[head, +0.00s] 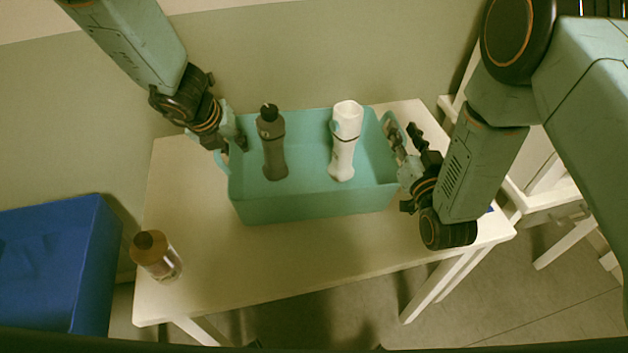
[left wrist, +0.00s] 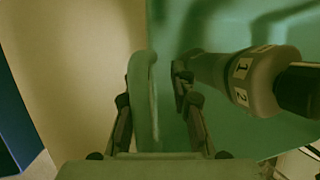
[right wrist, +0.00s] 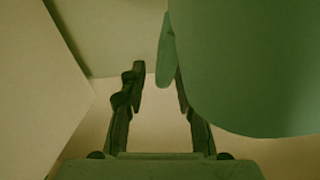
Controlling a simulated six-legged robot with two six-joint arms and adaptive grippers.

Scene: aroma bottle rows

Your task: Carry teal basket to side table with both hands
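The teal basket (head: 315,205) stands on the cream table. It holds a dark grey bottle (head: 273,150) and a white bottle (head: 344,150), both upright. My left gripper (head: 233,138) is at the basket's left end. In the left wrist view its fingers (left wrist: 155,95) are open, one on each side of the basket's teal handle (left wrist: 143,105), with the grey bottle (left wrist: 240,75) close by the right finger. My right gripper (head: 404,143) is at the basket's right end. In the right wrist view its fingers (right wrist: 158,90) are open, with the right handle (right wrist: 166,50) between or just beyond their tips.
A brown-capped bottle (head: 156,256) stands on the cream table (head: 290,275) near its left front corner. A blue bin (head: 55,265) is at the left. White furniture (head: 545,190) stands to the right. The table's front middle is clear.

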